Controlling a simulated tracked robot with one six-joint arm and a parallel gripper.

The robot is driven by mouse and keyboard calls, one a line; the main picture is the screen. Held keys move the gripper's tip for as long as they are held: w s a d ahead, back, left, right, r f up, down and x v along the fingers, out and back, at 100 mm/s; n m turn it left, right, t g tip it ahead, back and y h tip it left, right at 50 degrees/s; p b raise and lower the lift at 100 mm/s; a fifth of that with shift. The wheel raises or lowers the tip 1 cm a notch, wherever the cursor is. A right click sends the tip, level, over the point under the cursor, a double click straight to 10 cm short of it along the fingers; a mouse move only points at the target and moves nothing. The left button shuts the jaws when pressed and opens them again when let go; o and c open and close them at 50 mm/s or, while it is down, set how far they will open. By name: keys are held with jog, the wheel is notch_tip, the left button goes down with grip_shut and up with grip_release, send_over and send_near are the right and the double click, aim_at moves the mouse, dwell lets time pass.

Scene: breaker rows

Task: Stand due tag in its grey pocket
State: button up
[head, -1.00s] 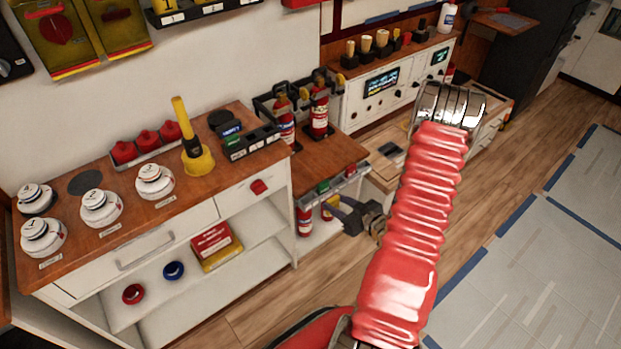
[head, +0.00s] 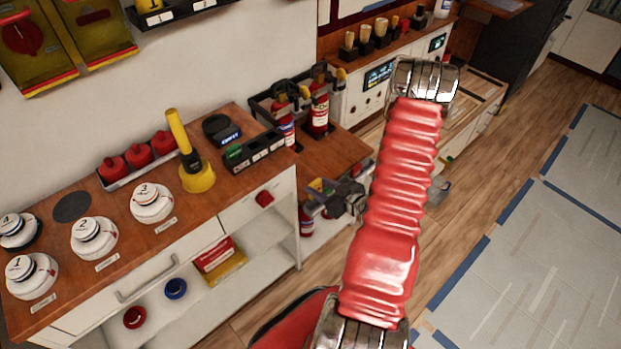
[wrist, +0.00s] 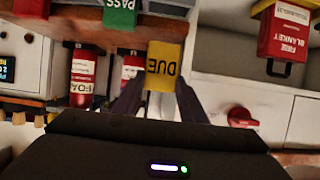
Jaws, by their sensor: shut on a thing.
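At the top of the wrist view a green PASS tag (wrist: 120,14) and a red tag (wrist: 31,8) stand along a rack edge. A grey pocket (wrist: 166,9) appears beside the green tag, cut by the frame edge.
Fire extinguishers (head: 318,108) stand on the small table. A dark tray (head: 255,150) and a yellow handled tool (head: 195,172) are on the left counter. The floor (head: 480,215) at right is clear.

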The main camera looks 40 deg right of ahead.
jog(key=shift+w+d, duration=0.1)
jog(key=shift+w, duration=0.15)
dwell(0.3)
send_over(319, 208)
jog(key=shift+w+f, duration=0.1)
jog(key=shift+f, duration=2.85)
jog(key=shift+f, duration=1.4)
jog(key=o, duration=1.1)
